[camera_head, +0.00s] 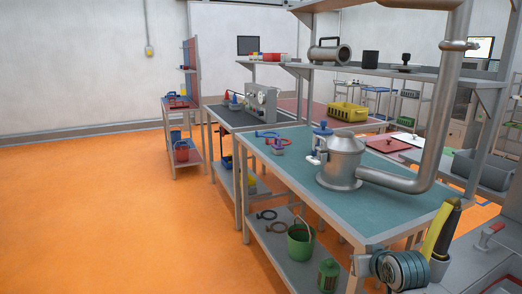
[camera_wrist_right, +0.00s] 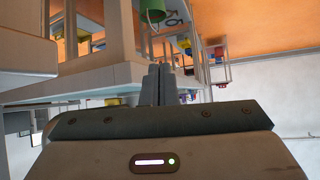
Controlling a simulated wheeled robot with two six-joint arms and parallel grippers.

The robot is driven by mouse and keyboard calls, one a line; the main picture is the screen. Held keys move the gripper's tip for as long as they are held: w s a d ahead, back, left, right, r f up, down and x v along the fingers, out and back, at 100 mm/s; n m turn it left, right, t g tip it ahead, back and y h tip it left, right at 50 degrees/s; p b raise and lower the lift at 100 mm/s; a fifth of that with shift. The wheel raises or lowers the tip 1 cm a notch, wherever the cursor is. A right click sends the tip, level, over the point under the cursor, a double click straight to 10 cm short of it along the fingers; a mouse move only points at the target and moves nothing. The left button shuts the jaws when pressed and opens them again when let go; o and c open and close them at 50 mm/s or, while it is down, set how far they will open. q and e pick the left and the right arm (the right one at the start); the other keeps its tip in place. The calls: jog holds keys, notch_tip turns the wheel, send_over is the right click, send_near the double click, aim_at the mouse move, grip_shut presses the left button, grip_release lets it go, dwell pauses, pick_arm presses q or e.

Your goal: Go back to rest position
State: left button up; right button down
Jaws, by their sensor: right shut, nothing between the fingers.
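My right gripper (camera_wrist_right: 158,84) shows in the right wrist view, with its two dark fingers together and nothing between them. It points toward the workbench legs and shelves, and that view appears upside down, with the orange floor at the top. It touches nothing that I can see.
A teal-topped workbench (camera_head: 300,177) carries a large metal vessel (camera_head: 342,160) with a thick pipe. A green bucket (camera_head: 300,241) stands on its lower shelf; it also shows in the wrist view (camera_wrist_right: 152,10). Orange floor (camera_head: 95,215) is clear at left.

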jog(key=s+f+g, duration=0.3)
jog(key=s+f, duration=1)
jog(key=s, duration=0.3)
jog(key=s+f+g+h, duration=0.1)
jog(key=s+f+g, duration=0.15)
jog(key=s, duration=0.85)
jog(key=s+f+g+h, duration=0.1)
jog(key=s+f, duration=0.3)
jog(key=s, duration=0.7)
jog(key=w+d+f+g+p, duration=0.1)
jog(key=d+f, duration=0.1)
jog(key=f, duration=0.9)
jog(key=w+d+f, duration=0.1)
jog(key=f, duration=1)
pick_arm(q)
jog(key=s+a+f+p, duration=0.1)
jog(key=s+f, duration=0.3)
jog(key=s, duration=0.2)
jog(key=shift+a+f, duration=0.2)
jog(key=shift+f, duration=0.05)
pick_arm(e)
jog(key=s+f, duration=0.6)
jog(key=f, duration=0.4)
jog(key=s+d+f+g, duration=0.1)
jog(key=s+f, duration=0.6)
jog(key=f, duration=0.3)
jog(key=shift+d, duration=0.25)
